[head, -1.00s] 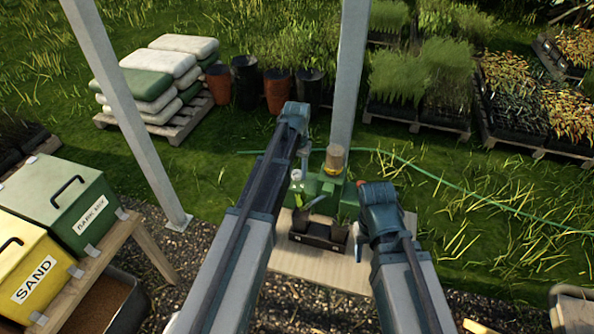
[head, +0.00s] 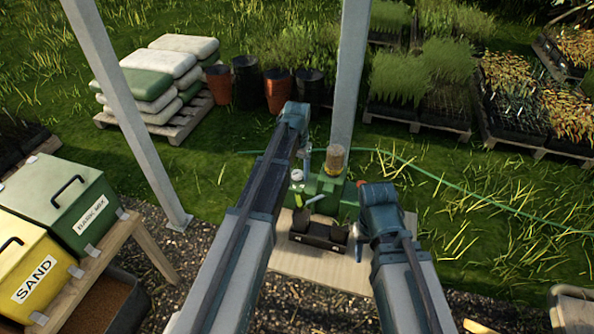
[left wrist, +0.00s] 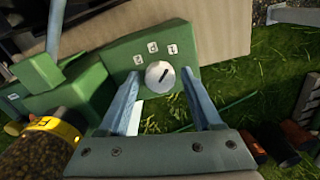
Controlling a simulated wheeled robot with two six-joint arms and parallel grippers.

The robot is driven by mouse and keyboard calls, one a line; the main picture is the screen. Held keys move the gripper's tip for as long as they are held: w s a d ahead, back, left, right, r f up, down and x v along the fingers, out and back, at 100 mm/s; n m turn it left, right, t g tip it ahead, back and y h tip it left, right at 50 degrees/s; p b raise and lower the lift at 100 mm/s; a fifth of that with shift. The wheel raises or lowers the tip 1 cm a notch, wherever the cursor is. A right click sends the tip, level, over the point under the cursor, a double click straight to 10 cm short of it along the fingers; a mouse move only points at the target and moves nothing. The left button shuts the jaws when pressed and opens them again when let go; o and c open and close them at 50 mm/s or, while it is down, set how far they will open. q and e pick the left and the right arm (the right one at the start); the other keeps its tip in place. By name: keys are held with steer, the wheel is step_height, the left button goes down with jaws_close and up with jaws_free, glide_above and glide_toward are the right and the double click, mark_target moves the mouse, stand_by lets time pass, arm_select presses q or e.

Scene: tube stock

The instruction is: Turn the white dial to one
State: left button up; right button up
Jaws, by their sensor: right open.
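The white dial (left wrist: 160,77) sits on a green housing (left wrist: 120,52) in the left wrist view. A dark slanted bar on its face tilts toward the upper right. Several small white labels (left wrist: 152,47) stand around it; their numbers are too small to read surely. My left gripper (left wrist: 160,88) is open, one finger on each side of the dial; I cannot tell whether they touch it. In the head view the dial (head: 297,175) shows small on the green machine (head: 330,186), beside my left gripper (head: 303,165). My right gripper (head: 358,235) is open and empty, right of the machine.
The machine has a jar of brown grains (head: 335,160) on top and a black tray (head: 319,232) in front, on a pale board (head: 300,262). A grey post (head: 348,80) rises just behind. Bins of bark mix (head: 70,205) and sand (head: 35,280) stand at left.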

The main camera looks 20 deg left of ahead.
mark_target(297, 173)
arm_select(q)
steer(key=shift+o, duration=0.3)
steer(key=shift+r, duration=0.1)
step_height(297, 173, up, 14)
steer(key=p, duration=1.3)
steer(key=shift+f+p, duration=0.2)
steer(key=shift+p, duration=0.2)
